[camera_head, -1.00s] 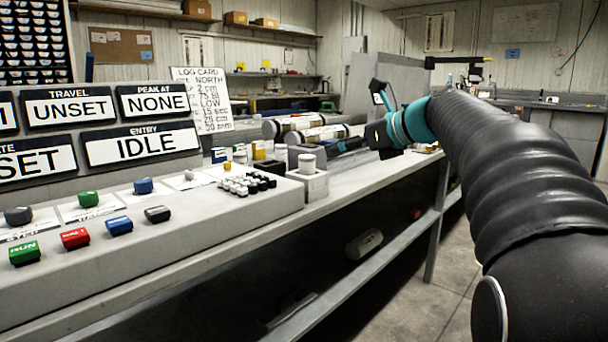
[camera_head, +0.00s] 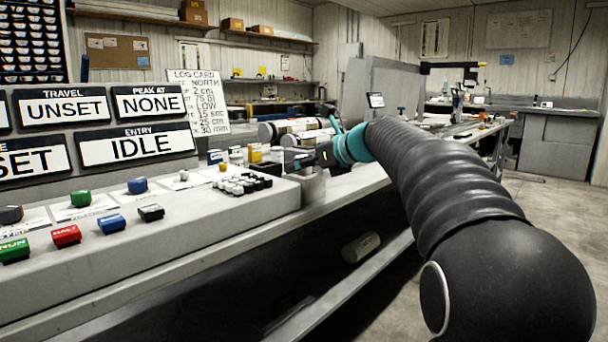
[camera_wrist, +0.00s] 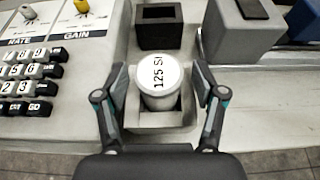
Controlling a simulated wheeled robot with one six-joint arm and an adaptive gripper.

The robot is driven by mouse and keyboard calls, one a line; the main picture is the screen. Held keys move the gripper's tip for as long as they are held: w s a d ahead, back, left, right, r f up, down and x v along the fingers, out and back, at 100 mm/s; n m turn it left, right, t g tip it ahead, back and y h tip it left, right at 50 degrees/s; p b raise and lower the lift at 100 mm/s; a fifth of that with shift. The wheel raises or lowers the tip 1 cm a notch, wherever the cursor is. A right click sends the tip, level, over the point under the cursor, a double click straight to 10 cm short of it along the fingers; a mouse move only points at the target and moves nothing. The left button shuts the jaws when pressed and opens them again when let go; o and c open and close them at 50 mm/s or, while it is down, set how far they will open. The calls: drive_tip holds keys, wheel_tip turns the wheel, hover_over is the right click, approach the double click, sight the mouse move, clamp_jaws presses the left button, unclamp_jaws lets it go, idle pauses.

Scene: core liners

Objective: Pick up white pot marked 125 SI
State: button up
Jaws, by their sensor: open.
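The white pot marked 125 SI (camera_wrist: 159,80) stands upright in a square grey holder (camera_wrist: 160,120) in the wrist view, its label on the lid facing up. My gripper (camera_wrist: 160,88) is open, with one finger on each side of the pot and a small gap visible on both sides. In the head view my gripper (camera_head: 310,158) is over the holder (camera_head: 312,186) at the console's right end, and it hides the pot there.
An empty dark square socket (camera_wrist: 160,28) lies just beyond the pot. A grey block (camera_wrist: 240,30) stands to its right. The keypad (camera_wrist: 30,85) and knobs lie to the left. White core tubes (camera_head: 300,130) lie behind on the bench.

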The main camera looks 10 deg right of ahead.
drive_tip(key=c, duration=1.3)
clamp_jaws()
drive_tip(key=shift+r, duration=0.15)
